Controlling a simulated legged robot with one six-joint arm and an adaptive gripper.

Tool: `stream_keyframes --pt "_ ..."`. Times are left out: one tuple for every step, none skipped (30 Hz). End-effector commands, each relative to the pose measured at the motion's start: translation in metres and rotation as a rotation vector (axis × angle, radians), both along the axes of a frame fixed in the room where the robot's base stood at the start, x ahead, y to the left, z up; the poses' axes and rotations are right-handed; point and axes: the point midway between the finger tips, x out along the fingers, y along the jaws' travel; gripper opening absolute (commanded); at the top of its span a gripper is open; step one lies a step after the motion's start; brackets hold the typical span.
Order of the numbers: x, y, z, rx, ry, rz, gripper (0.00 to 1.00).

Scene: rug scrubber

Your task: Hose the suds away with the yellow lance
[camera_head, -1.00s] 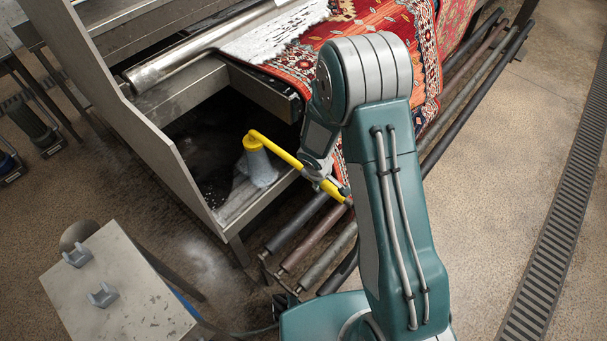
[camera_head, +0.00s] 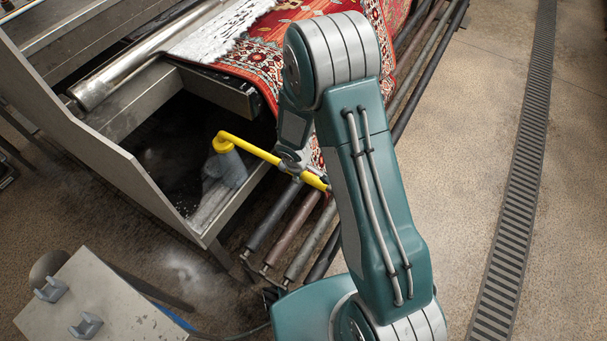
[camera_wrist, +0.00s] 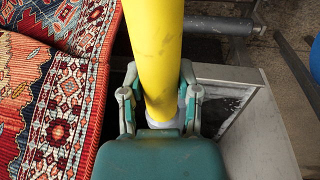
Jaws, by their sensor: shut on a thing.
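My gripper (camera_head: 292,164) is shut on the yellow lance (camera_head: 248,148), with its fingers on both sides of the shaft. In the wrist view the lance (camera_wrist: 153,50) runs up between my gripper's fingers (camera_wrist: 160,98). Its bent yellow head is at the left end, above the tray of the machine. A pale, translucent spray cone (camera_head: 228,168) hangs under that head. White suds (camera_head: 218,38) lie on the red patterned rug (camera_head: 255,68), behind and above the lance. The rug also shows at left in the wrist view (camera_wrist: 60,110).
The metal machine's side panel (camera_head: 100,140) stands left of the lance. Dark and reddish rollers (camera_head: 285,225) lie below my gripper. A small table (camera_head: 95,295) with two grey cradles is at lower left. Open floor and a drain grate (camera_head: 515,190) lie to the right.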

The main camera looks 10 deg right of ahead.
Motion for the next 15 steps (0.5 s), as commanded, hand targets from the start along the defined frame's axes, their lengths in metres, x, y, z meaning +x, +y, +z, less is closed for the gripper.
stream_keyframes --pt "0.002 0.002 0.001 0.001 -0.003 0.002 0.00" --pt "0.003 0.002 0.001 0.001 -0.003 0.002 0.00" --pt "0.004 0.003 0.001 0.002 -0.003 0.000 0.00" --pt "0.005 0.004 0.001 0.002 -0.003 0.000 0.00" --pt "0.006 0.005 0.001 0.001 -0.004 0.000 0.00" --pt "0.007 0.005 0.001 0.001 -0.004 0.000 0.00" --pt "0.008 0.006 0.001 0.001 -0.004 0.001 0.00" --pt "0.008 0.007 0.001 0.000 -0.003 0.000 0.00" --pt "0.009 0.008 0.001 0.000 -0.003 0.000 0.00" --pt "0.010 0.009 0.001 0.000 -0.003 -0.001 0.00" --pt "0.011 0.009 0.000 0.000 -0.003 -0.001 0.00" --pt "0.012 0.011 0.001 0.000 -0.003 0.000 0.00" --pt "0.013 0.011 0.000 0.000 -0.003 0.000 0.00" --pt "0.013 0.012 0.000 0.000 -0.003 0.000 0.00" --pt "0.014 0.014 0.001 0.001 -0.004 0.001 0.00"
